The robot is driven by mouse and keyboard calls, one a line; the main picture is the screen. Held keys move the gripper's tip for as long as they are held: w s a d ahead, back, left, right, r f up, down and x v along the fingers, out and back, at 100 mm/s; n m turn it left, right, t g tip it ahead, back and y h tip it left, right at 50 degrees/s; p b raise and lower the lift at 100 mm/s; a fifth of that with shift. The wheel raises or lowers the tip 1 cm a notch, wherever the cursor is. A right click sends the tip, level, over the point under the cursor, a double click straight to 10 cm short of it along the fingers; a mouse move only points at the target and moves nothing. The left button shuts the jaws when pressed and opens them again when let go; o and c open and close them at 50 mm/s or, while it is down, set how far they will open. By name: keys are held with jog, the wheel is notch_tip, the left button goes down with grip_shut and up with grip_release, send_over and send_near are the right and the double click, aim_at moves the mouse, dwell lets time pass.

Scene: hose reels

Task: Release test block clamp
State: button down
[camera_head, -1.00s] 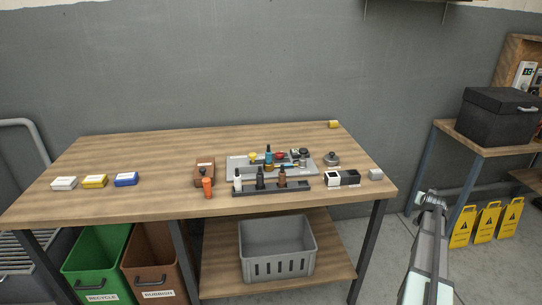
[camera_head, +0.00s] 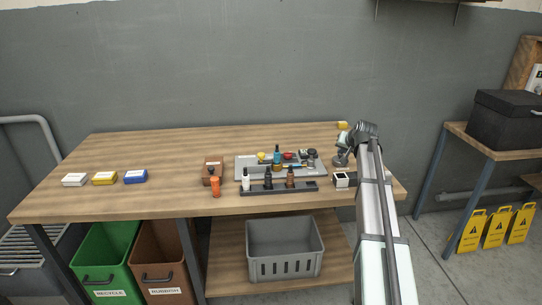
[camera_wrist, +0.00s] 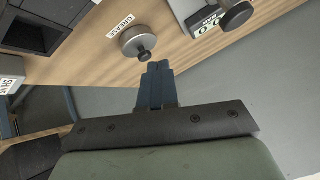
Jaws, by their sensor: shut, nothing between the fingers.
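My gripper (camera_wrist: 157,70) is shut and empty in the wrist view, its blue-grey fingertips pointing at the wood tabletop just beside a round metal tin with a knob (camera_wrist: 137,43). A label reading GREASE lies by the tin. A grey tray (camera_wrist: 187,10) with a dark round knob (camera_wrist: 236,16) is at the upper right there, apart from the fingers. In the head view the tray (camera_head: 243,176) carries small fittings, among them a yellow knob (camera_head: 262,156) and a red one (camera_head: 288,155). I cannot tell which part is the test block clamp.
A rack of small bottles (camera_head: 279,188) stands before the tray. A brown block (camera_head: 212,168) and orange bottle (camera_head: 215,187) are left of it. A black-and-white box (camera_head: 341,180) is near my arm. The left back tabletop is clear.

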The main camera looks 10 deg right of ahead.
jog(key=a+r+n+g+y, duration=0.1)
jog(key=a+r+y, duration=0.15)
jog(key=a, duration=1.05)
jog(key=n+g+y, duration=0.2)
send_near(260, 157)
jog(key=d+r, duration=0.2)
jog(key=d, duration=0.2)
jog(key=shift+s+a+f+h, duration=0.15)
jog(key=shift+s+h, duration=0.1)
jog(key=shift+s, duration=0.25)
jog(key=shift+f, duration=0.1)
jog(key=x, duration=1)
jog(key=shift+a, duration=1.75)
